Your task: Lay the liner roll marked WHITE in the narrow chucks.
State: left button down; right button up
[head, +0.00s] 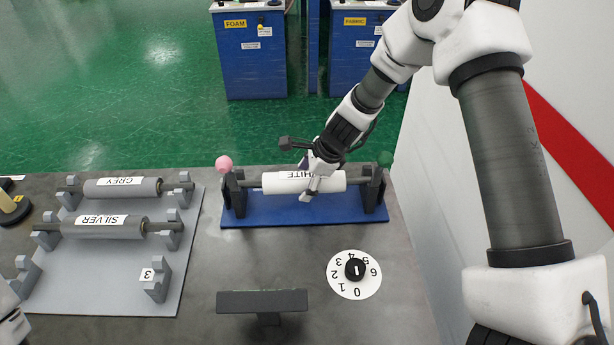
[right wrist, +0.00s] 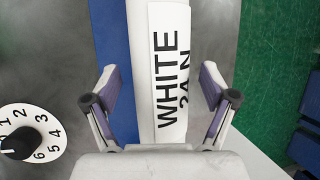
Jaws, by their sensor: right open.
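The white liner roll (head: 278,182), with a label reading WHITE, lies level across the blue-based stand (head: 300,213). Its shaft ends are at the black chucks, the left one (head: 234,193) and the right one (head: 374,190). How fully the ends sit in them is too small to tell. My right gripper (head: 312,187) is at the roll, over its label. In the right wrist view the open right gripper (right wrist: 161,88) has one finger on each side of the white roll (right wrist: 142,60), with gaps between fingers and roll. My left gripper does not show clearly.
A grey rack (head: 110,285) at the left holds the SILVER roll (head: 100,228) and the GREY roll (head: 120,187); its front cradles are empty. A numbered dial (head: 354,284) and a dark raised plate (head: 262,301) stand in front of the stand. A wall (head: 430,150) rises at the right.

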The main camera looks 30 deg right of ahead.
jog(key=v, duration=1.2)
dwell(0.4)
